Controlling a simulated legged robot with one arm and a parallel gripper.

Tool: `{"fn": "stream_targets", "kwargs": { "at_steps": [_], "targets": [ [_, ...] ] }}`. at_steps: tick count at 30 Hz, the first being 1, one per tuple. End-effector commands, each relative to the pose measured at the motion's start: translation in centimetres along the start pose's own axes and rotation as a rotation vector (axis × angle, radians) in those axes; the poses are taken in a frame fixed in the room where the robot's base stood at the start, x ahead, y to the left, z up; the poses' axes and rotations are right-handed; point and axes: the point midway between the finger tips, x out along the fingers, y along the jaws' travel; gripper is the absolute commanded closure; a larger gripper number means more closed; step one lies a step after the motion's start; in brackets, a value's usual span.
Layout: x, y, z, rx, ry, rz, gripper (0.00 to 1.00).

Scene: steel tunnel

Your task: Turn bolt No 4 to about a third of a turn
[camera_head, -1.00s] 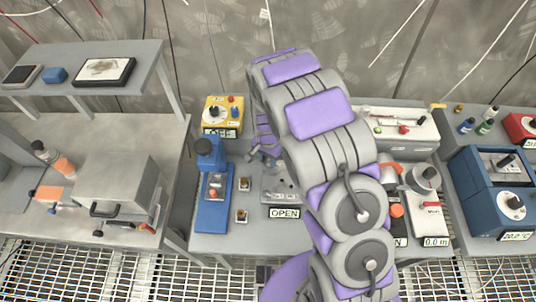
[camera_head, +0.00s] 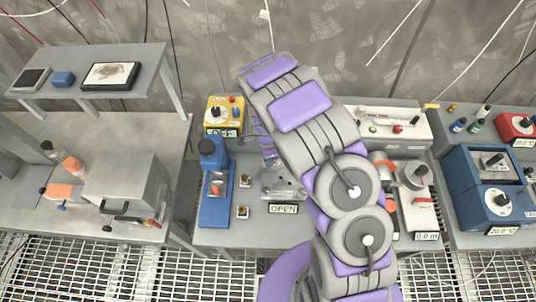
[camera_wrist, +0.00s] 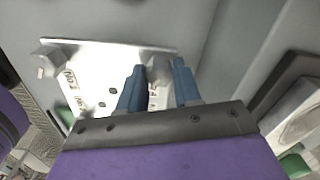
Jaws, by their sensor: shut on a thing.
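A light metal plate (camera_wrist: 105,62) with bolts fills the upper left of the wrist view. My gripper (camera_wrist: 158,80) has its two blue fingers on either side of a grey bolt (camera_wrist: 159,68) near the plate's right end, shut on it. Another bolt (camera_wrist: 47,60) stands free at the plate's left end. The lettering on the plate is too blurred to read, so I cannot tell the bolt numbers.
A blue press-like device (camera_head: 214,190) stands just left of the plate, with two small square pieces between. A yellow switch box (camera_head: 224,114) is behind. A white box (camera_head: 392,126) and an orange-grey device (camera_head: 413,175) stand to the right. A grey case (camera_head: 125,190) is far left.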

Motion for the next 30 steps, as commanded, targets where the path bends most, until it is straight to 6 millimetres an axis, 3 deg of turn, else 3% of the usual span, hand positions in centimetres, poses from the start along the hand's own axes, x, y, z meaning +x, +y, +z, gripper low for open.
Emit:
{"fn": "stream_targets", "kwargs": {
  "at_steps": [20,21,30],
  "targets": [
    [-0.16,-0.3,0.11,0.066,-0.001,-0.007,0.98],
    [-0.17,-0.31,0.11,0.066,-0.001,-0.007,0.66],
    [-0.08,-0.2,0.04,0.066,-0.001,-0.004,0.42]
  ]
}}
